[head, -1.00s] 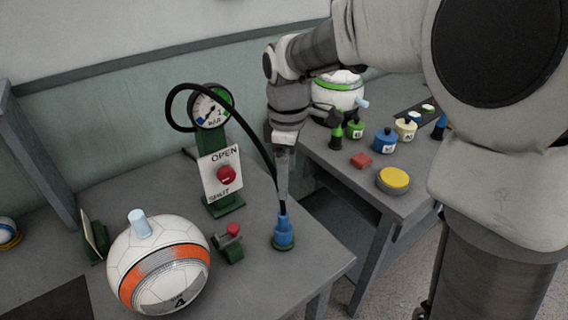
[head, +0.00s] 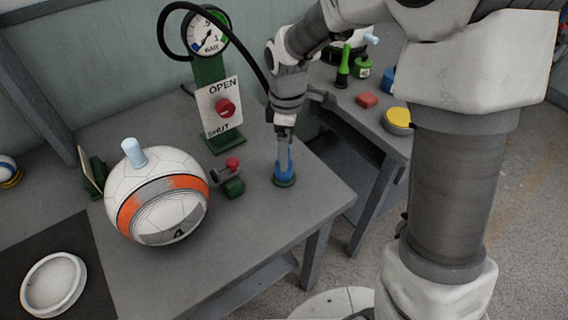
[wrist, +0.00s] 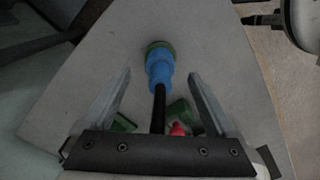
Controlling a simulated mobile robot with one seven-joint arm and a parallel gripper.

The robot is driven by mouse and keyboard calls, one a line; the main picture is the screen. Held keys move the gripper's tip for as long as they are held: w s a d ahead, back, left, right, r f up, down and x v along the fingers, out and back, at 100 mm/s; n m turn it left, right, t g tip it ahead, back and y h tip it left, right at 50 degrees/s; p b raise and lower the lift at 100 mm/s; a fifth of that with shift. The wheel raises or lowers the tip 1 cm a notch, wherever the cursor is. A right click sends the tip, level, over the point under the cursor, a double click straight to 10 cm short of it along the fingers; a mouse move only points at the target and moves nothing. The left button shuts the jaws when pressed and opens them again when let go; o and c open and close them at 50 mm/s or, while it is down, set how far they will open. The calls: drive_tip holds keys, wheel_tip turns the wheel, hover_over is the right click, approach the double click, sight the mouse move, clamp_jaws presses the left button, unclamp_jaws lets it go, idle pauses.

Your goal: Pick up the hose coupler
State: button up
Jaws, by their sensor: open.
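The hose coupler (head: 290,168) is blue and stands upright on a round green base near the right end of the table. In the wrist view the blue coupler (wrist: 160,68) lies between the fingertips in the picture, with its black hose running back toward the palm. My gripper (head: 283,158) points down over the coupler, and a finger hides part of it in the head view. In the wrist view my gripper (wrist: 158,76) is open, one finger on each side, with visible gaps to the coupler. I see no contact.
A gauge stand (head: 208,70) with an OPEN/SHUT panel and red knob stands behind left. A small green valve (head: 231,178) with a red knob is close left of the coupler. A ball (head: 160,195) sits further left. A second table (head: 350,110) is at the right.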

drive_tip(key=f, duration=0.1)
drive_tip(key=f+b, duration=0.1)
drive_tip(key=f, duration=0.3)
drive_tip(key=shift+a+f, duration=0.1)
drive_tip(key=shift+a, duration=0.2)
drive_tip(key=shift+c, duration=0.2)
clamp_jaws()
